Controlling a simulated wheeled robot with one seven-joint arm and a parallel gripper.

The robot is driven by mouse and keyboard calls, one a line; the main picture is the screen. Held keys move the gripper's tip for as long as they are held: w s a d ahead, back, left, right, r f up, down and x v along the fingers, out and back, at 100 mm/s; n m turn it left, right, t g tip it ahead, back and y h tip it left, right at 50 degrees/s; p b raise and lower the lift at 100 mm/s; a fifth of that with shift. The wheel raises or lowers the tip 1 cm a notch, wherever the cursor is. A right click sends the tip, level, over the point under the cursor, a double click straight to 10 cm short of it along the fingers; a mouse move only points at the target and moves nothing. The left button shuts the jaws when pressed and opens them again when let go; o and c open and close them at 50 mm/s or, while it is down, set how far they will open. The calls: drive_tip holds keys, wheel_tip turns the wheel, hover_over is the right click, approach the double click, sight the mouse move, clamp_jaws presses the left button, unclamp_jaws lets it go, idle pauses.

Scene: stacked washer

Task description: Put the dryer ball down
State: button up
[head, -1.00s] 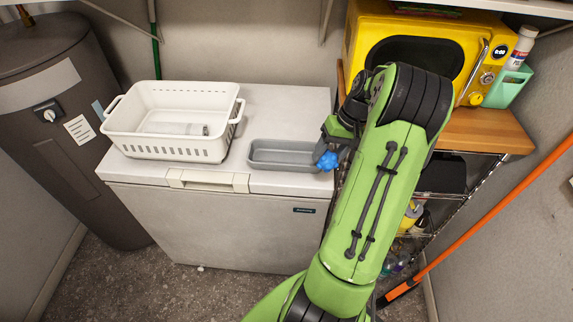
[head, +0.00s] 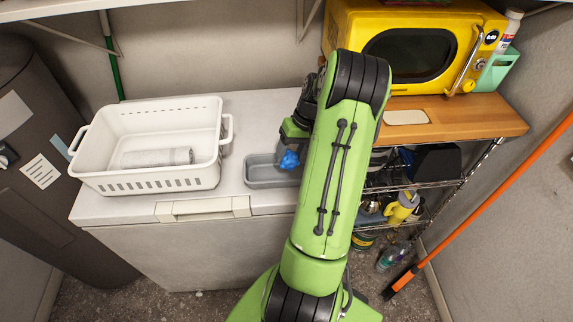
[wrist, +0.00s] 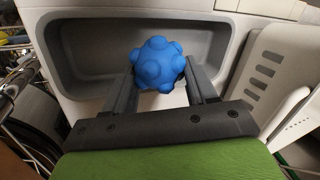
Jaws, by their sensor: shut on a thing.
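The dryer ball (wrist: 158,64) is blue with round knobs. My gripper (wrist: 160,75) is shut on it, with one finger on each side. In the head view the ball (head: 289,160) shows just below my gripper, over the right part of a grey tray (head: 254,180). In the wrist view the tray (wrist: 80,68) lies behind the ball. I cannot tell whether the ball touches the tray's floor. My arm hides the tray's right end in the head view.
A white basket (head: 150,184) holding a rolled grey cloth (head: 157,158) stands left of the tray on the white chest freezer (head: 265,104). To the right are a yellow microwave (head: 415,45), a wooden top (head: 455,115) and wire shelves (head: 425,184). An orange pole (head: 490,195) leans at far right.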

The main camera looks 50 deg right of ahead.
sight(289, 162)
drive_tip(key=f, duration=0.4)
drive_tip(key=shift+w+a+f+b, duration=0.1)
drive_tip(key=shift+w+f+b, duration=0.05)
drive_tip(key=shift+w+b, duration=0.2)
drive_tip(key=shift+s, duration=0.1)
drive_tip(key=shift+f, duration=0.15)
drive_tip(key=o, duration=1)
drive_tip(key=shift+o, duration=0.2)
